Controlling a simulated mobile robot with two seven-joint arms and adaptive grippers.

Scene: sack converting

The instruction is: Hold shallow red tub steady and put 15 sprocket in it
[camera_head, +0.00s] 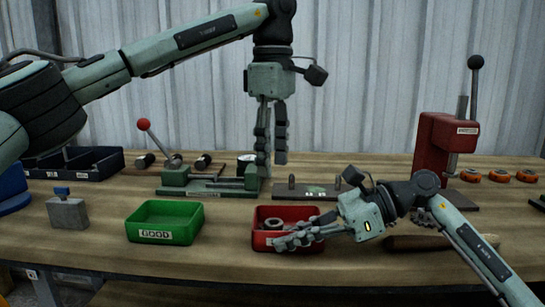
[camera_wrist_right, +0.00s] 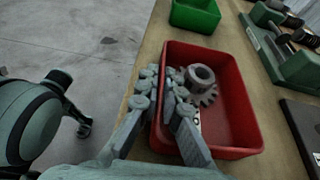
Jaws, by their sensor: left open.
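The shallow red tub (camera_head: 258,240) stands at the front middle of the bench; it fills the middle of the right wrist view (camera_wrist_right: 235,140). A grey toothed sprocket (camera_wrist_right: 202,88) with a raised hub lies inside it, partly behind my fingers, and it shows small in the head view (camera_head: 272,224). My right gripper (camera_wrist_right: 161,76) has one finger outside and one inside the tub's near wall, shut on that wall; it also shows in the head view (camera_head: 292,240). My left gripper (camera_head: 271,166) hangs above and behind the tub, fingers down, open and empty.
A green tub (camera_head: 165,222) labelled GOOD stands left of the red tub. A green lever fixture (camera_head: 210,187) is behind, near my left fingertips. A red press (camera_head: 435,150) stands back right, with orange-rimmed rollers (camera_head: 499,176) beyond. A grey block (camera_head: 67,213) sits left.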

